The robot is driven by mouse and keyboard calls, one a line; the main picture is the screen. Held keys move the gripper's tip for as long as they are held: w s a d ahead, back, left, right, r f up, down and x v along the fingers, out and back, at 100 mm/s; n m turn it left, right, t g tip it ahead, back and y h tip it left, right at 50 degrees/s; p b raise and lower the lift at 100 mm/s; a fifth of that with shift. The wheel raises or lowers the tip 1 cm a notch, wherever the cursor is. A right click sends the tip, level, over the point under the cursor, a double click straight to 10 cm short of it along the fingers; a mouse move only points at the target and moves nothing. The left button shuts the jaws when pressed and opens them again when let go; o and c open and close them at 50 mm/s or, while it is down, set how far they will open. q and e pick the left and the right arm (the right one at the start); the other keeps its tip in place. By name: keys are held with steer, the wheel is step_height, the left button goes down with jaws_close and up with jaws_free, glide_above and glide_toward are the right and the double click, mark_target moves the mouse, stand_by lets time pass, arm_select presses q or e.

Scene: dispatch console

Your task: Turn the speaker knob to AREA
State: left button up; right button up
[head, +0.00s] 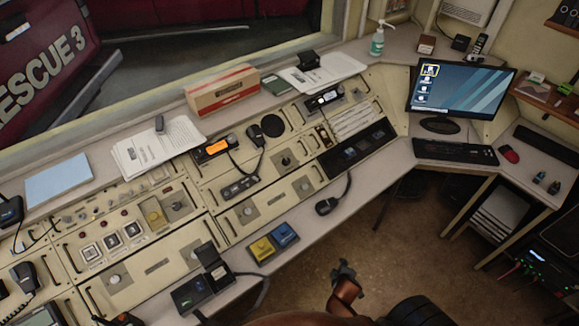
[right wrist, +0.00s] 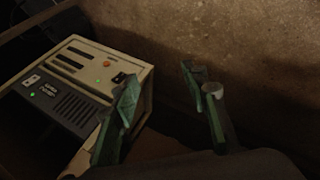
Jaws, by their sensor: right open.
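The console carries several small knobs, and their labels are too small to read. A dark knob (head: 286,160) sits on a panel below a round black speaker grille (head: 272,125); I cannot tell for sure that it is the speaker knob or where it points. Another knob (head: 178,205) is on the left panel. My right gripper (head: 344,268) is open and empty above the floor, in front of the console and apart from it. Its two spread fingers show in the right wrist view (right wrist: 162,84). A small part of my left gripper (head: 120,319) shows at the bottom edge; its jaws are unclear.
A monitor (head: 460,92) is at right. In the right wrist view, a beige equipment box (right wrist: 85,85) stands left of the fingers.

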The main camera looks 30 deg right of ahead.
steer(key=w+d+r+n+t+h, duration=0.15)
steer(key=w+r, duration=0.25)
steer(key=r, duration=0.7)
steer(key=w+d+r+n+t+h, duration=0.1)
steer(key=w+d+r+t+h, duration=0.15)
steer(key=r, duration=0.85)
steer(key=w+d+r+n+t+h, duration=0.2)
steer(key=w+d+r, duration=0.15)
steer(key=r, duration=0.75)
steer(key=w+a+r+n+t+y, duration=0.2)
steer(key=w+a+r+n+t, duration=0.3)
steer(key=w+n, duration=0.5)
steer(key=n+t+y, duration=0.1)
steer(key=n+y, duration=0.5)
steer(key=n, duration=0.8)
glide_toward(287, 162)
steer(key=shift+w+d+m, duration=0.2)
steer(key=shift+d+m, duration=0.05)
steer(key=shift+d, duration=0.05)
steer(key=shift+w+f, duration=0.1)
steer(key=shift+w, duration=0.25)
steer(key=w, duration=0.2)
steer(key=w+b, duration=0.1)
steer(key=w, duration=0.4)
steer(key=shift+d, duration=0.4)
arm_select(q)
steer(key=shift+w+f, duration=0.7)
steer(key=shift+w, duration=0.25)
